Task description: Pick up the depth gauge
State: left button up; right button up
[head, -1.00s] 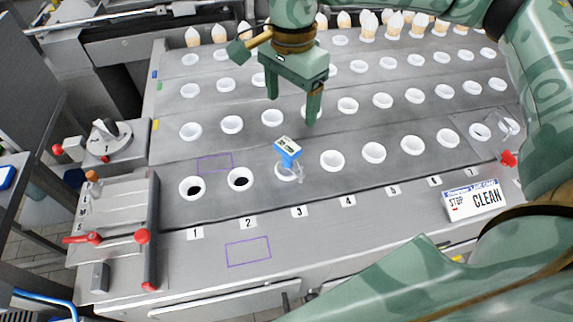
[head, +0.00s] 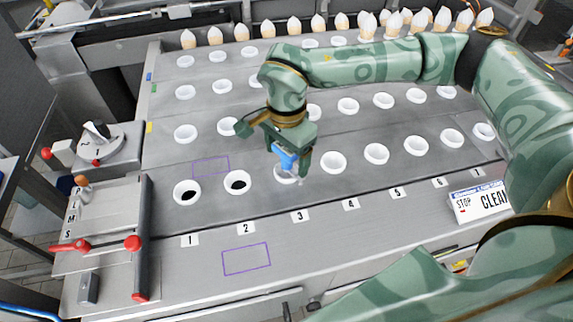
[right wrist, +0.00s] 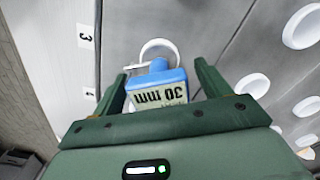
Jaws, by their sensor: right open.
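The depth gauge (head: 284,158) is a small blue block with a pale label, standing at the white cup above number 3 in the head view. In the right wrist view the blue gauge (right wrist: 157,92) shows its label reading "30 mm", with the white cup ring (right wrist: 159,46) just beyond it. My right gripper (head: 287,163) is over the gauge, its fingers on either side. In the right wrist view the right gripper (right wrist: 160,80) is open, with a gap between each finger and the gauge. The gauge's lower part is partly hidden. My left gripper is not in view.
Rows of white cups (head: 333,162) fill the grey metal deck around the gauge. Two holes with dark centres (head: 187,193) lie to the left. Red-knobbed levers (head: 133,243) stand at the left, and a STOP/CLEAN sign (head: 480,202) at the right.

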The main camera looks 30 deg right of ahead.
jog(key=shift+r, duration=0.1)
jog(key=c, duration=1.3)
jog(key=shift+r, duration=0.4)
jog(key=r+p, duration=0.1)
jog(key=r, duration=0.2)
jog(key=shift+s, duration=0.2)
jog(key=s+a+r+p, duration=0.1)
jog(key=s+a+r, duration=0.2)
jog(key=s+r, duration=0.6)
jog(key=s, duration=0.4)
jog(key=shift+a, duration=0.25)
